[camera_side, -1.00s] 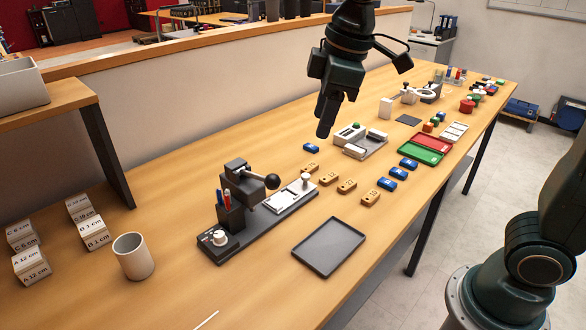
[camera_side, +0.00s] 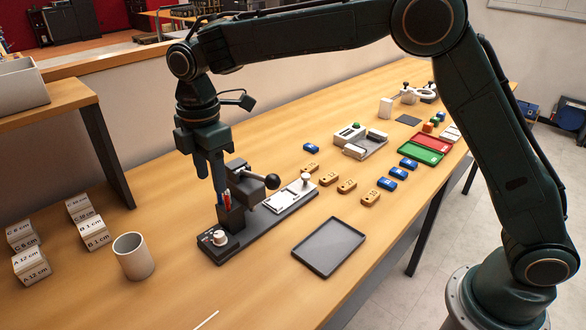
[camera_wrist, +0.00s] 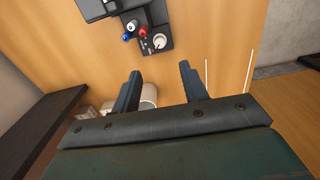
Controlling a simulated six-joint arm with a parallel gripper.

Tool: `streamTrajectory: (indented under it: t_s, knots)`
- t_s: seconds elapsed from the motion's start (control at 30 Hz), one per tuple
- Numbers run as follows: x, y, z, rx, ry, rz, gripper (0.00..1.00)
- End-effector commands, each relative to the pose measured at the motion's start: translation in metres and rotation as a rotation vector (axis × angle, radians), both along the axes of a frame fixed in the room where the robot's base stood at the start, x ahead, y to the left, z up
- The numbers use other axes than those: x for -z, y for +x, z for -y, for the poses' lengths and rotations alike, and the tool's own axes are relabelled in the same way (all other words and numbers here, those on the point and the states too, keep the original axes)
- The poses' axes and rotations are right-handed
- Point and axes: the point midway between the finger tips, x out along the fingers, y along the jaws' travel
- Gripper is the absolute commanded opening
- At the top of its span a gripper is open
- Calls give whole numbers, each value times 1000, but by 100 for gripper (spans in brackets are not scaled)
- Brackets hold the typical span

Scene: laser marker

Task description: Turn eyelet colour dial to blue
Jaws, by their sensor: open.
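The dial (camera_side: 219,237) is a small white knob on the near left end of a dark machine base (camera_side: 268,221). In the wrist view the dial (camera_wrist: 159,41) lies beyond the fingertips, and its pointer setting is too small to read. A red and a blue marker stand in a dark holder beside it; the red one (camera_side: 227,199) shows in the side view and the blue one (camera_wrist: 126,37) in the wrist view. My gripper (camera_side: 210,184) points down above and behind the dial. In the wrist view my gripper (camera_wrist: 157,68) is open and empty, apart from the dial.
A white cup (camera_side: 133,256) stands left of the machine, with labelled blocks (camera_side: 31,263) farther left. A dark tray (camera_side: 328,247) lies to the right. The machine's lever with a black ball (camera_side: 272,181) rises close to my gripper. The front table area is mostly clear.

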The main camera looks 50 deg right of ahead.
Motion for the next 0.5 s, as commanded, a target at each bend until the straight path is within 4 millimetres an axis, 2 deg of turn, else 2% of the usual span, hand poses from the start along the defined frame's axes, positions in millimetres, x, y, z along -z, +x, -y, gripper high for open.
streamTrajectory:
  t_s: [0.13, 0.5]
  knots:
    - [6, 3, -6, -27, -3, -7, 44]
    - [14, 3, -6, -28, -4, -9, 44]
